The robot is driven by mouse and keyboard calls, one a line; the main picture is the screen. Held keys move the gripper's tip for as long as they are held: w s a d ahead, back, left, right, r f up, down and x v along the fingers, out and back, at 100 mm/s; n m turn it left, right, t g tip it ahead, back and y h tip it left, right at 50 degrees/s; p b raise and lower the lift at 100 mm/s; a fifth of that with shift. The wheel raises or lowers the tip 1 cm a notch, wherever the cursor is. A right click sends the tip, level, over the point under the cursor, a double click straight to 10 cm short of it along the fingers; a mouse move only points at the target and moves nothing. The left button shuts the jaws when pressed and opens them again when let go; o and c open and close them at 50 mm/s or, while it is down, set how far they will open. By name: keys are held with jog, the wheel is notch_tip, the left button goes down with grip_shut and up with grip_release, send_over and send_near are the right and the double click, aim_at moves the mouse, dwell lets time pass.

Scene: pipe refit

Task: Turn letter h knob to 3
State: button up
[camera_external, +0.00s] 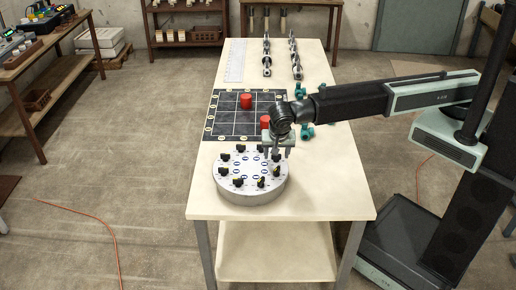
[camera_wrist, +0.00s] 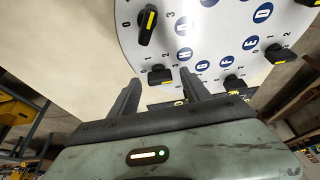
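The round white dial plate (camera_external: 253,196) lies on the table with several black knobs around its rim. In the wrist view the plate (camera_wrist: 215,20) shows blue letter discs, among them H (camera_wrist: 185,54) and G (camera_wrist: 203,66). The black knob with a yellow mark outward from H (camera_wrist: 160,75) appears between my fingertips, with small numbers around it. Its exact setting is too small to read. My gripper (camera_wrist: 160,78) is open, with a gap on each side of that knob. In the external view my gripper (camera_external: 277,153) points down at the plate's far right edge.
Neighbouring knobs stand close by, such as one at left (camera_wrist: 147,24) and one at right (camera_wrist: 235,84). Teal fittings (camera_external: 307,132) lie near my arm. The table front (camera_external: 320,205) is clear.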

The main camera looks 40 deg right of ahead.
jog(key=p+v, duration=0.7)
jog(key=shift+a+r, duration=0.15)
jog(key=shift+r, duration=0.15)
jog(key=shift+s, duration=0.1)
